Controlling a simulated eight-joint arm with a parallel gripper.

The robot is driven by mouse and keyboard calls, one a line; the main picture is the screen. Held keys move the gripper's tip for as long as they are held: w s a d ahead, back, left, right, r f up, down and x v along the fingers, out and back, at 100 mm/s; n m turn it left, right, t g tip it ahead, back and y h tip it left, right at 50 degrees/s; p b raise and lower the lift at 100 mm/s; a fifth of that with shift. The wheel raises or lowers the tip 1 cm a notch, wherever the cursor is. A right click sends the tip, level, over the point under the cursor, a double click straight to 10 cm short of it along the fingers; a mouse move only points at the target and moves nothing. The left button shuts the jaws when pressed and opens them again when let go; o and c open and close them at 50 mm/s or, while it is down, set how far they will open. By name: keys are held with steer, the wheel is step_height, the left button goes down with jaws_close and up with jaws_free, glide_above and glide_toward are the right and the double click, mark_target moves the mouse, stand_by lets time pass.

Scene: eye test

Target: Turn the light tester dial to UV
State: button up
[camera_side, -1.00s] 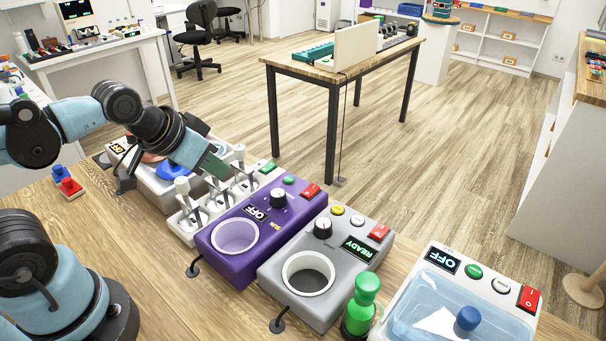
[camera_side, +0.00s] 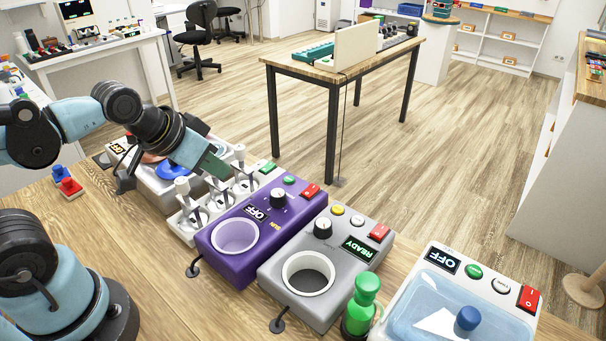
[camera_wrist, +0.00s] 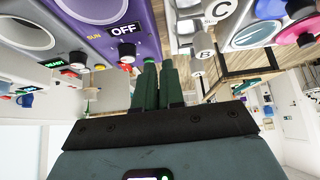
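The light tester is a purple box (camera_side: 234,262) in the middle of the bench, with a round well, an OFF display (camera_side: 256,213) and a red switch. Its black dial (camera_side: 278,198) stands upright beside the display; its exact setting is too small to tell. In the wrist view the purple box (camera_wrist: 105,12) is at the upper left, reading OFF and SUN. My gripper (camera_side: 216,166) is above the white lever unit, left of and apart from the dial. In the wrist view its green fingers (camera_wrist: 159,75) are side by side, seemingly shut, with nothing visible between them.
The white unit with upright levers (camera_side: 190,226) stands close on the purple box's left. A grey READY device (camera_side: 318,312) stands on its right, with a green bottle-like object (camera_side: 361,306) in front. A clear-topped tank (camera_side: 450,310) is at the far right.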

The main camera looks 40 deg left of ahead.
steer(key=shift+o, duration=1.3)
steer(key=shift+w+d+r, duration=0.15)
steer(key=shift+d, duration=0.05)
steer(key=o, duration=0.6)
steer(key=w+d+r+g, duration=0.1)
steer(key=d, duration=0.1)
steer(key=w+d+r+g, duration=0.1)
steer(key=w+d, duration=0.1)
steer(key=d, duration=0.1)
steer(key=w+d+r+n+g+h, duration=0.1)
steer(key=d, duration=0.1)
steer(key=shift+w+d+r+g, duration=0.2)
steer(key=shift+w+r+g, duration=0.1)
steer(key=shift+w+r, duration=0.1)
steer(key=n+g, duration=0.1)
steer(key=g, duration=0.2)
glide_above(322, 224)
steer(key=shift+y, duration=0.3)
step_height(322, 224, down, 12)
steer(key=shift+c, duration=0.2)
steer(key=c, duration=1)
